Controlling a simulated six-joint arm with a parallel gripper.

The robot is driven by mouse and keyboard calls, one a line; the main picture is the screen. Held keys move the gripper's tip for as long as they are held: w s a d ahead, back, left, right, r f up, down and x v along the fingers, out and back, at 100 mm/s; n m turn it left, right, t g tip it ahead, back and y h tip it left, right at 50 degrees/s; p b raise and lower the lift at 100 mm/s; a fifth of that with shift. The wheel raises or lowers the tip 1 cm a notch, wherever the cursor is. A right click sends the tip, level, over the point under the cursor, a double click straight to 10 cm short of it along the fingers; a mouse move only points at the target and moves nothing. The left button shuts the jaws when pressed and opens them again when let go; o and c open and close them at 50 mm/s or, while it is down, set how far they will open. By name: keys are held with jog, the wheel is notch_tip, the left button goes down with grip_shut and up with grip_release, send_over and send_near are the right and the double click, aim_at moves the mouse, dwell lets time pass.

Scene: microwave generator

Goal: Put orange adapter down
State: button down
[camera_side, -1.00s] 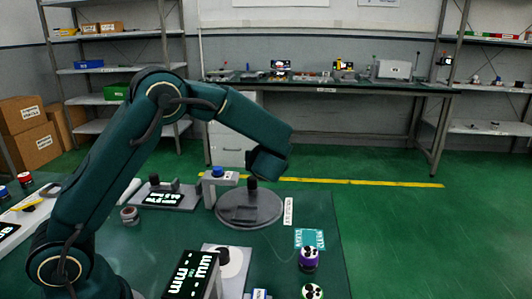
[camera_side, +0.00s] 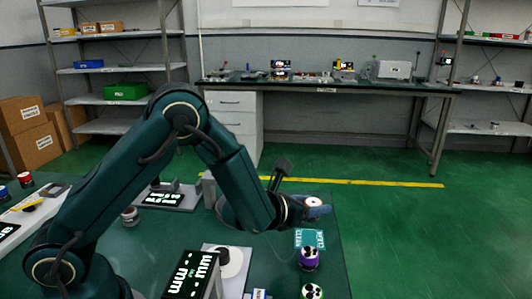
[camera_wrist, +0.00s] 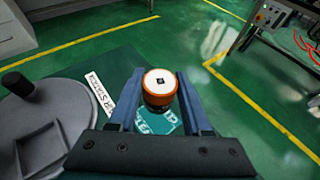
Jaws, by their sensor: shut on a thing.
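The orange adapter (camera_wrist: 160,90) is a short orange cylinder with a white top face and a small dark square in its middle. My gripper (camera_wrist: 158,100) is shut on it, with one blue finger on each side in the wrist view. In the side view the adapter (camera_side: 312,202) shows its pale face at the end of my gripper (camera_side: 314,208), held above the table's right part. A teal printed label (camera_side: 309,239) lies on the table below it. In the wrist view this label (camera_wrist: 165,122) is partly hidden behind the adapter.
A grey round fixture (camera_wrist: 45,125) with a square recess and dark knob is at left in the wrist view. A display box (camera_side: 192,275) stands in front.

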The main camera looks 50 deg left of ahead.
aim_at(309, 239)
jog(key=shift+f, duration=2.9)
jog(key=shift+f, duration=0.1)
jog(key=shift+c, duration=1.7)
grip_release()
jog(key=shift+f, duration=0.1)
jog(key=shift+r, duration=0.25)
jog(key=shift+v, duration=3.75)
